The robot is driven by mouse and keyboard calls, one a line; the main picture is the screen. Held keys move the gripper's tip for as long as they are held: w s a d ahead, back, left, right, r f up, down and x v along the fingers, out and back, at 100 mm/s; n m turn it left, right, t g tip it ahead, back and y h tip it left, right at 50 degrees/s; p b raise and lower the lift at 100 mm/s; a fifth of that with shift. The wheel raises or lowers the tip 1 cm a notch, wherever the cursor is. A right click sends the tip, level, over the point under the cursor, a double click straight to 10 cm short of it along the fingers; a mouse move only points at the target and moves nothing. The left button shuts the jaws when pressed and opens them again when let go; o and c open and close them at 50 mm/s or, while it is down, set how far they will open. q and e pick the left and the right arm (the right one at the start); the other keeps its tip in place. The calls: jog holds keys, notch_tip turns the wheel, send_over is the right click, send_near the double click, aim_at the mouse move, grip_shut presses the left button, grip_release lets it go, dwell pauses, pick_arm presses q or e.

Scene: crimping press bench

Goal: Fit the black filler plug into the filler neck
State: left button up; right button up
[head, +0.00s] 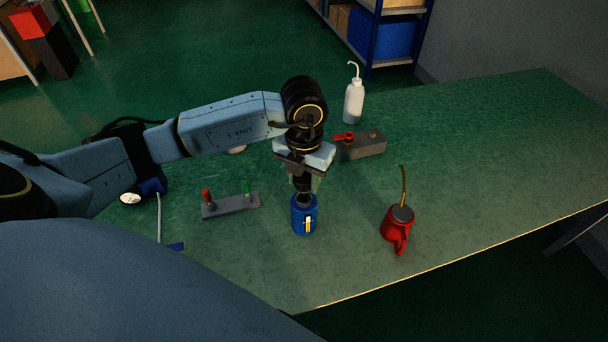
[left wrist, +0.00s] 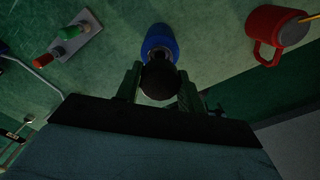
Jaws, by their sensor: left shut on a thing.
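The black filler plug (left wrist: 159,81) shows as a dark round knob between the fingers of my left gripper (head: 304,184) in the left wrist view. My left gripper is shut on it and points down. The blue reservoir (head: 304,219), with a yellow sight strip, stands upright on the bench directly below; its body also shows in the left wrist view (left wrist: 157,38). The grey filler neck (head: 304,199) is at its top. The plug's lower end is at or just over the neck; I cannot tell whether it is inside. My right gripper is not in view.
A grey rack (head: 230,206) with red and green plugs lies left of the reservoir. A red oil can (head: 396,227) stands right. A grey block (head: 362,146) with a red lever and a white squeeze bottle (head: 354,102) are behind. The bench's right side is clear.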

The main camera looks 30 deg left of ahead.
aim_at(304, 189)
pick_arm(q)
jog(key=shift+f+b, duration=0.5)
jog(key=shift+f, duration=0.5)
jog(key=shift+f+b, duration=0.75)
jog(key=shift+f, duration=0.1)
dwell(0.8)
jog(key=o, duration=1)
notch_tip(304, 189, up, 14)
jog(key=shift+f+p, duration=0.25)
jog(key=shift+p, duration=0.2)
